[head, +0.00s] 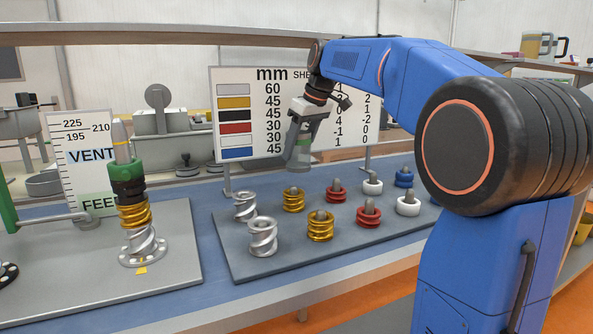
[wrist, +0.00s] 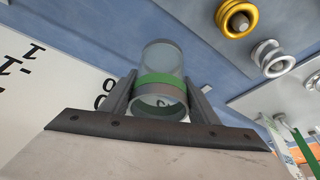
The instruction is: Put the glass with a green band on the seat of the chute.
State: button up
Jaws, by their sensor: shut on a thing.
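My gripper (head: 297,150) is in front of the white sign and above the back of the grey plate with the screw parts. In the wrist view its two fingers (wrist: 161,98) are closed on either side of the glass with a green band (wrist: 161,58). The glass is clear, with a green band near its rim, and is held off the surface. In the head view the glass (head: 304,152) is small and partly hidden by the fingers. I cannot pick out the chute or its seat with certainty in either view.
A grey plate (head: 285,262) holds silver, gold, red, white and blue coiled pieces on pegs. A tall stacked screw (head: 136,215) with a green collar stands on the left plate. The sign (head: 232,130) stands close behind my gripper. A VENT/FEED board (head: 83,150) is at left.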

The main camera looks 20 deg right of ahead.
aim_at(297, 169)
jog(key=shift+w, duration=0.45)
jog(key=shift+s+f, duration=0.1)
jog(key=shift+f, duration=1.8)
jog(key=shift+w+f, duration=0.2)
jog(key=shift+f, duration=1.4)
jog(key=o, duration=0.9)
jog(key=shift+f, duration=0.15)
jog(key=o, duration=0.4)
